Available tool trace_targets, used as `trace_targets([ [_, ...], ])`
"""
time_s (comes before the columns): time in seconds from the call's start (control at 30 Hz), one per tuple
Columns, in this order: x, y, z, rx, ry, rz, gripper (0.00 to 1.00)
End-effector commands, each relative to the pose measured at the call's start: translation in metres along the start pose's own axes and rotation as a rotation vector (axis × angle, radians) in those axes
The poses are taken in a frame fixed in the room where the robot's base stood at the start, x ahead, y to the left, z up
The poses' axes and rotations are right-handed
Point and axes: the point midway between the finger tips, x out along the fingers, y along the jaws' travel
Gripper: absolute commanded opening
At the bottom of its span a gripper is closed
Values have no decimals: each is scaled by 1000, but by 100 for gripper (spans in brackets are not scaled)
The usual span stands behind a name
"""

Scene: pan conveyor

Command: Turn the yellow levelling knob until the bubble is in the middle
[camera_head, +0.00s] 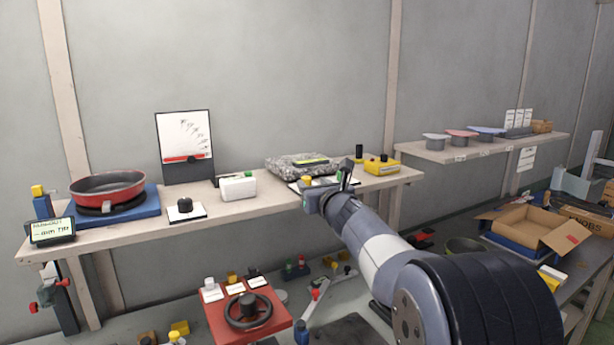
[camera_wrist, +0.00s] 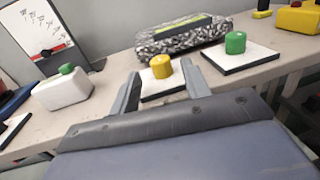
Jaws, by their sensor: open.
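The yellow levelling knob (camera_wrist: 161,67) stands upright on a small white plate with a dark base on the bench. My gripper (camera_wrist: 160,73) is open, with one finger on each side of the knob in the wrist view; I cannot tell whether either finger touches it. Behind the knob is a speckled grey slab (camera_wrist: 178,38) with a yellow-green level vial (camera_wrist: 184,27) on top. The slab also shows in the head view (camera_head: 292,168). The bubble is too small to make out.
A green knob (camera_wrist: 235,43) on its own plate stands close on the right. A white box (camera_wrist: 62,90) with a green button is on the left. A yellow box (camera_head: 382,166) stands at the bench's right end. The wall is close behind the slab.

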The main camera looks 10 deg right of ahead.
Motion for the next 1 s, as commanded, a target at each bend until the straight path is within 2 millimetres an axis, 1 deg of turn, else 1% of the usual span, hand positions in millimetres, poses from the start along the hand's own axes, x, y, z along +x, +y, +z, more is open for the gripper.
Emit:
trace_targets([
  [0.03,9,0,2,2,2,1,45],
  [0.2,34,1,2,2,1,2,45],
  [0.4,52,0,1,3,0,0,45],
  [0.53,56,0,0,3,0,0,45],
  [0.8,57,0,0,3,0,0,45],
  [1.0,56,0,0,3,0,0,28],
])
